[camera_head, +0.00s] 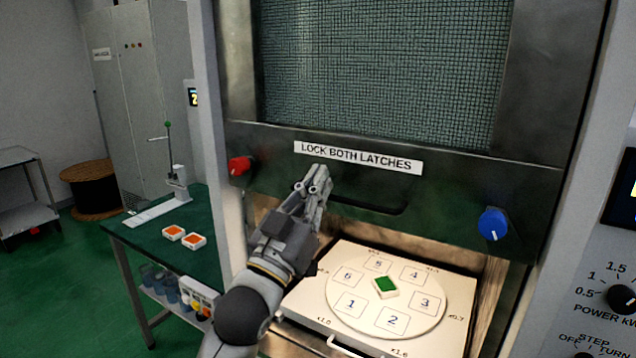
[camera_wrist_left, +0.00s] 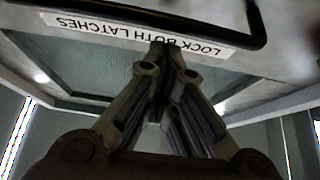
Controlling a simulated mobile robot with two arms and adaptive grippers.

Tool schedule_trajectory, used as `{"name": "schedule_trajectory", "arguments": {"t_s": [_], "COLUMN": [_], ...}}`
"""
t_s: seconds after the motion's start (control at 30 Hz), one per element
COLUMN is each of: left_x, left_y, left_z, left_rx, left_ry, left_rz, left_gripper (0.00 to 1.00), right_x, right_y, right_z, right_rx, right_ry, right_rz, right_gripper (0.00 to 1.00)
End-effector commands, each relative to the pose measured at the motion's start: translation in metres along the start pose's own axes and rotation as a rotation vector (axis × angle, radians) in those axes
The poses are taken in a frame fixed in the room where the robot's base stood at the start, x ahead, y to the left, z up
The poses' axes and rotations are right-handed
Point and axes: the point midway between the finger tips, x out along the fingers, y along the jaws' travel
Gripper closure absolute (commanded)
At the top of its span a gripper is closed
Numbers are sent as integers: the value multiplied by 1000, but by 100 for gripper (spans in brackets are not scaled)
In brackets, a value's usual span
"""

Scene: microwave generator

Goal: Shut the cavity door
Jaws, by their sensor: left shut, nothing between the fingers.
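The cavity door (camera_head: 460,172) is a dark metal panel with a mesh window (camera_head: 385,70), raised above the cavity opening. Its lower part carries a label (camera_head: 358,157) reading "LOCK BOTH LATCHES", a red latch knob (camera_head: 240,166) at left and a blue latch knob (camera_head: 492,224) at right. A dark handle bar (camera_head: 365,196) runs below the label. My left gripper (camera_head: 318,182) is shut and empty in front of the door, just under the label. In the left wrist view its fingertips (camera_wrist_left: 158,50) are close to the label (camera_wrist_left: 140,35); contact cannot be told. The handle (camera_wrist_left: 255,35) also shows there.
Below the door, a pale tray (camera_head: 310,300) holds a round numbered plate (camera_head: 345,312) with a green-topped block (camera_head: 384,287). A green side table (camera_head: 150,244) with orange-topped blocks (camera_head: 184,236) stands left. A control panel (camera_head: 600,290) is at right.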

Motion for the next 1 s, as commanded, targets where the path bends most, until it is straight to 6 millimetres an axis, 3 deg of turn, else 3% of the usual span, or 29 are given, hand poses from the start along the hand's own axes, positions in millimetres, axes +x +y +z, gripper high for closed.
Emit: {"name": "schedule_trajectory", "arguments": {"t_s": [0.67, 0.87, 1.0], "left_x": [-8, -27, -48], "left_y": [0, 0, 0], "left_z": [18, 51, 87], "left_rx": [0, -1, -2], "left_ry": [-1, -7, -11], "left_rz": [0, -1, -1], "left_gripper": [100, 100, 100], "right_x": [4, 28, 54], "right_y": [1, 0, 0], "right_z": [1, 3, 5], "right_rx": [0, 0, 0], "right_ry": [-1, -1, -1], "right_rz": [1, 1, 1], "right_gripper": [60, 60, 60]}}
